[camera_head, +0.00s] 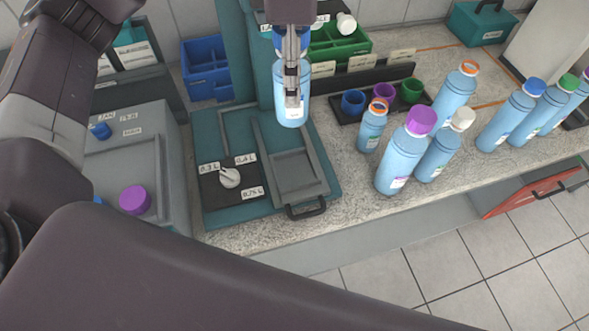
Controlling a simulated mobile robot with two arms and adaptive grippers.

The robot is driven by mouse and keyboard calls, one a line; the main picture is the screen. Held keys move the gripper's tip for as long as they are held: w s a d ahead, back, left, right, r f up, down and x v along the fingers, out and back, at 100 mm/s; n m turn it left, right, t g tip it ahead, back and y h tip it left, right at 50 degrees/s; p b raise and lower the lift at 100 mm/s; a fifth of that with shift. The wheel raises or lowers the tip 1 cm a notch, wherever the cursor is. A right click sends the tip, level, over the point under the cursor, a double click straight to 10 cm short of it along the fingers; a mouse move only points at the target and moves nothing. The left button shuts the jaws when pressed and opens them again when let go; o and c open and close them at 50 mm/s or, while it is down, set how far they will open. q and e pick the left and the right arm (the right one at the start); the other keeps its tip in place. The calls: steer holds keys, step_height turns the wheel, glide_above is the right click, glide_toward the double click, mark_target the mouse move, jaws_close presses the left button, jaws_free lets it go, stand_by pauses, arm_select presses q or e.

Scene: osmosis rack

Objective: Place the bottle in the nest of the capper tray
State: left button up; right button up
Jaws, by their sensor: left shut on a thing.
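My left gripper (292,103) comes down from the top of the picture and is shut on a light blue bottle (290,117). The bottle hangs upright. Blue shows at its top, partly hidden behind the fingers. In the picture it lies just above the capper tray (318,190), a grey tray with a dark front handle on the teal capper base (239,212). The gap between bottle and tray is hard to judge, and the nest cannot be made out clearly. My right gripper is not in view.
Several capped blue bottles (398,166) stand on the counter to the right. A dark rack (345,117) holds coloured cups behind them. A dial (229,178) sits left of the tray. Blue (207,72) and green (345,46) bins stand behind. A grey box (160,150) is at left.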

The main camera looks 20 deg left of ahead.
arm_select(q)
steer(key=shift+n, duration=0.7)
steer(key=f+p, duration=0.1)
steer(key=f, duration=0.8)
steer(key=f+p, duration=0.2)
steer(key=f, duration=0.8)
steer(key=shift+w+d+p, duration=0.1)
steer(key=shift+d+p, duration=0.1)
steer(key=shift+p, duration=0.1)
steer(key=shift+f, duration=0.1)
steer(key=shift+f, duration=0.1)
steer(key=o, duration=1.4)
steer(key=shift+o, duration=0.2)
